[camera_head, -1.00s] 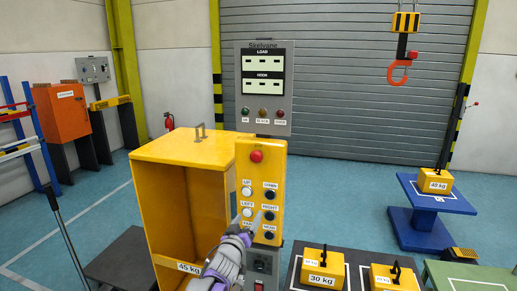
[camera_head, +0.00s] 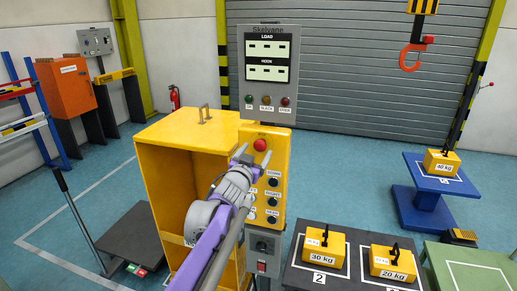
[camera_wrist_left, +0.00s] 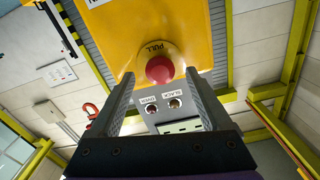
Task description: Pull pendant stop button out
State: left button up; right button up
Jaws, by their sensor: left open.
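The yellow pendant (camera_head: 279,150) hangs below a grey display panel. Its round red stop button (camera_head: 260,145) sits near the top of its front face. The button also shows in the left wrist view (camera_wrist_left: 159,69), on a yellow collar marked PULL. My left gripper (camera_head: 253,157) is open just below and in front of the button in the head view. In the left wrist view its two fingers (camera_wrist_left: 160,100) stand either side of the button's line, not touching it as far as I can see. My arm hides the pendant's left column of buttons. My right gripper is not in view.
A yellow cabinet (camera_head: 165,150) stands left of the pendant. Weights marked 30 kg (camera_head: 323,246) and 20 kg (camera_head: 393,263) rest on a dark platform at the lower right. An orange hook (camera_head: 411,55) hangs at the upper right. The blue floor behind is open.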

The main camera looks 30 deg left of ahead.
aim_at(261, 144)
pick_arm(q)
jog(key=shift+x, duration=1.4)
jog(key=shift+c, duration=0.3)
grip_shut()
